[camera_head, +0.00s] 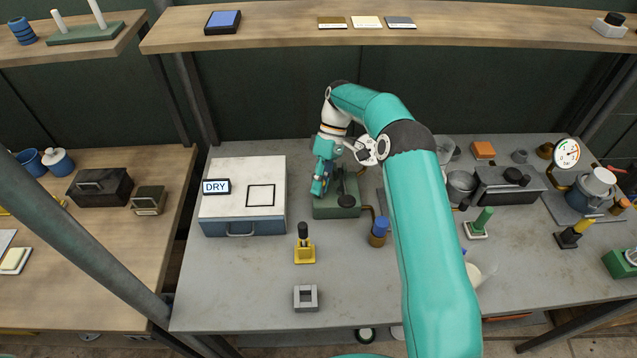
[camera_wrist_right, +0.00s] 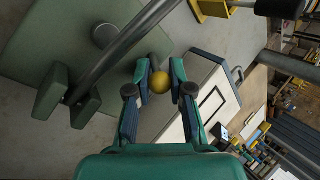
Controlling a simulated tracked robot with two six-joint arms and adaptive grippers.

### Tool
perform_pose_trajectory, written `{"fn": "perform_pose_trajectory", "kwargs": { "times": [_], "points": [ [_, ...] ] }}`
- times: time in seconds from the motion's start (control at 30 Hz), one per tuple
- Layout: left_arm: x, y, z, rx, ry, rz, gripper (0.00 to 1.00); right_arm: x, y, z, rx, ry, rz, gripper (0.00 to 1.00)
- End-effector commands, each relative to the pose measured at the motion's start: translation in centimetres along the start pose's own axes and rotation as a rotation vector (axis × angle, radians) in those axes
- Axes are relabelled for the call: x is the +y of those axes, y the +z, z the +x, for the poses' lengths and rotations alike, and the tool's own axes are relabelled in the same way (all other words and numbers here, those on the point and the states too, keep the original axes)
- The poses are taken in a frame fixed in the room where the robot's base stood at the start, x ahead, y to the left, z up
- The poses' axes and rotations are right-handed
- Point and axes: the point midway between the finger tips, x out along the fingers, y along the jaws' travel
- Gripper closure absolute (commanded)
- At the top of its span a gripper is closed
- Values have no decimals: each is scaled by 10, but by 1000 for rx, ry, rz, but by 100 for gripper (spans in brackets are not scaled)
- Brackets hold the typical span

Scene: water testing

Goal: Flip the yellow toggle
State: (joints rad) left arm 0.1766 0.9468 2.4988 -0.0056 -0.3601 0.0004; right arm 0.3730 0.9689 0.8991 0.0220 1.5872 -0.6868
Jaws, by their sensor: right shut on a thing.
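The yellow toggle (camera_head: 304,254), a yellow base with an upright black handle, stands on the grey bench left of centre. Its yellow base (camera_wrist_right: 212,8) also shows at the top edge of the right wrist view. My right gripper (camera_head: 319,188) is behind and above the toggle, apart from it, at the left side of a green lever device (camera_head: 334,211). In the right wrist view my right gripper (camera_wrist_right: 159,78) is shut on a small yellow ball (camera_wrist_right: 160,81). I cannot tell whether the ball is attached to anything. My left gripper is out of view.
A white-topped blue case (camera_head: 220,208) with a DRY sign lies left of the toggle. A grey square block (camera_head: 306,298) lies in front of it. A blue-capped jar (camera_head: 379,232) stands to the right. My right arm hides part of the bench.

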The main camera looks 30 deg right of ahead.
Motion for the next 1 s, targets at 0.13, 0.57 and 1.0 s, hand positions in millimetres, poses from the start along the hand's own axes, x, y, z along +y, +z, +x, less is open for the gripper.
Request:
{"fn": "perform_pose_trajectory", "kwargs": {
  "times": [0.13,0.57,1.0],
  "points": [
    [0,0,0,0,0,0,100,1,-2,-5,14,12,0,71],
    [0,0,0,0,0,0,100,0,-1,-2,6,5,0,53],
    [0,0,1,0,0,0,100,-20,-35,-14,170,-54,21,53]
  ]
}}
